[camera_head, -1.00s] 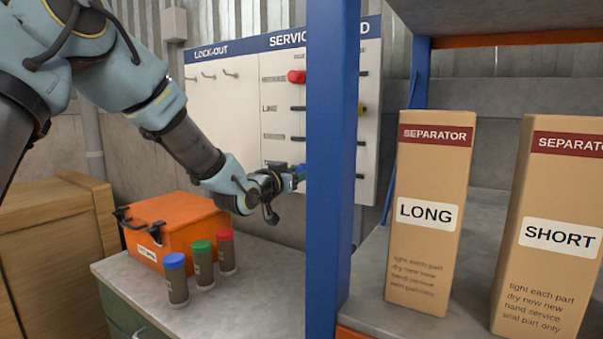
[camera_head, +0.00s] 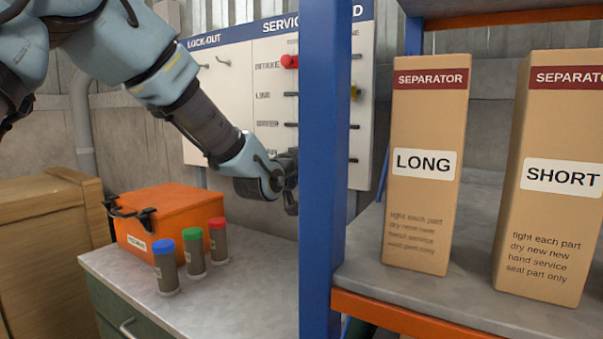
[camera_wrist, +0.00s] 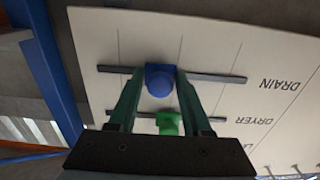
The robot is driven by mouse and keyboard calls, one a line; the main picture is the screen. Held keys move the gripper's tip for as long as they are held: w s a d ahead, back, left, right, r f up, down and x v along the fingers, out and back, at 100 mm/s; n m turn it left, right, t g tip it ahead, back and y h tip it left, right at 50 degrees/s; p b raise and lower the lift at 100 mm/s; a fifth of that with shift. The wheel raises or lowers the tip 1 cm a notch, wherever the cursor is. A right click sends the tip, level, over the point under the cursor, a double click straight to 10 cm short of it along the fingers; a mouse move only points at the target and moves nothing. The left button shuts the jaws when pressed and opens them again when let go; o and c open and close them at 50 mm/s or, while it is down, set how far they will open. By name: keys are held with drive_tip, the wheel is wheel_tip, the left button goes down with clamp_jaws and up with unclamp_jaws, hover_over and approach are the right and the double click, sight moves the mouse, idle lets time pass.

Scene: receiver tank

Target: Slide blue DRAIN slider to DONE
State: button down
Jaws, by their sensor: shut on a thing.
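The service board (camera_head: 220,110) hangs on the back wall, partly behind a blue post. In the wrist view, which looks at the board upside down, the blue DRAIN slider (camera_wrist: 160,85) sits near the middle of its dark track (camera_wrist: 215,77), away from both track ends. My gripper (camera_wrist: 159,73) is shut on the blue slider, one finger on each side. In the head view my gripper (camera_head: 291,188) reaches the post's left edge; its fingertips and the blue slider are hidden there. The DONE marking cannot be read in either view.
The blue post (camera_head: 324,170) stands right beside my gripper in the head view. A green slider (camera_wrist: 168,123) is on the neighbouring DRYER track. A red slider (camera_head: 289,61) is higher on the board. An orange case (camera_head: 170,215) and several capped cylinders (camera_head: 193,258) stand on the counter.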

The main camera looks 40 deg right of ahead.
drive_tip(key=s+b, duration=0.1)
drive_tip(key=s, duration=0.1)
drive_tip(key=s+d, duration=0.1)
drive_tip(key=s, duration=0.1)
drive_tip(key=s+b, duration=0.1)
drive_tip(key=shift+s+d+b, duration=0.25)
drive_tip(key=shift+s+b, duration=0.05)
drive_tip(key=shift+s, duration=0.1)
drive_tip(key=c, duration=0.5)
unclamp_jaws()
drive_tip(key=shift+s, duration=0.1)
drive_tip(key=shift+c, duration=0.2)
drive_tip(key=b+v, duration=0.3)
drive_tip(key=v, duration=0.7)
drive_tip(key=shift+a, duration=0.4)
